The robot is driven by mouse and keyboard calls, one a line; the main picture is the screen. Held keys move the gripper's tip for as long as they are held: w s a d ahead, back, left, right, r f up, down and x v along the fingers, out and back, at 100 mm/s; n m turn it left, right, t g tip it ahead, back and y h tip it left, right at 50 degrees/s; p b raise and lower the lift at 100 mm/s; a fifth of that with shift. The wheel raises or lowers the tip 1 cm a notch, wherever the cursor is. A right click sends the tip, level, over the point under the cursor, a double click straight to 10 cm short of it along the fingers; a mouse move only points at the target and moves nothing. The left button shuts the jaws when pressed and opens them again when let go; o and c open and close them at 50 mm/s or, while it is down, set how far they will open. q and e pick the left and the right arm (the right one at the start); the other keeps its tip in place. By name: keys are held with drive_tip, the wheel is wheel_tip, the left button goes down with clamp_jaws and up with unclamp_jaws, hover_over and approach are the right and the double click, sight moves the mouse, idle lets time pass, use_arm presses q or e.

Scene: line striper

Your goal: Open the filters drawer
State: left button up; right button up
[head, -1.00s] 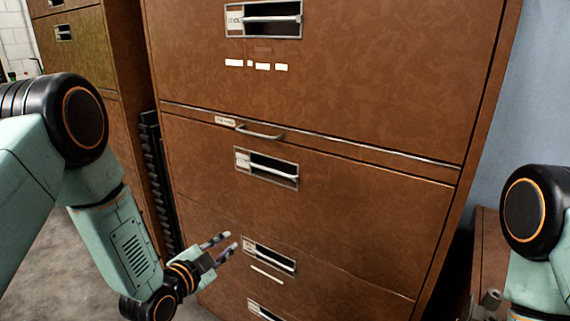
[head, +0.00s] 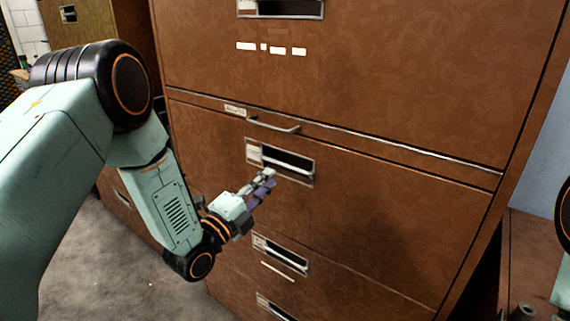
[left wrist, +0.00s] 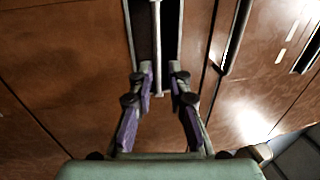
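A tall brown cabinet (head: 380,210) has stacked drawers, each with a metal-framed recessed pull. The drawer labels are too small to read, so I cannot tell which names filters. My left gripper (head: 268,179) is just in front of the lower edge of the middle drawer's pull (head: 285,162). In the left wrist view, the open fingers (left wrist: 162,75) are at this dark recess, with the pale pull bar (left wrist: 155,45) running between the fingertips. I cannot tell whether they touch it. The drawer front looks flush with the cabinet. My right gripper is out of view.
Above this drawer is a thin metal strip with a wire handle (head: 273,124). Another framed pull (head: 280,254) sits below. A second cabinet (head: 90,35) stands at the left. Grey floor (head: 100,270) is open at the lower left. A brown surface (head: 535,260) is at the right.

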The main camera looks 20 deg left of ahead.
sight(286, 165)
use_arm(q)
drive_tip(key=b+x, duration=0.1)
drive_tip(key=x, duration=0.5)
drive_tip(key=shift+w+d, duration=0.2)
drive_tip(key=shift+w, duration=0.2)
drive_tip(key=shift+w+d+f, duration=0.15)
drive_tip(key=shift+w+d, duration=0.05)
drive_tip(key=shift+w, duration=0.2)
drive_tip(key=shift+s+a, duration=0.1)
drive_tip(key=shift+s, duration=0.1)
drive_tip(key=c, duration=0.3)
clamp_jaws()
drive_tip(key=shift+w, duration=0.15)
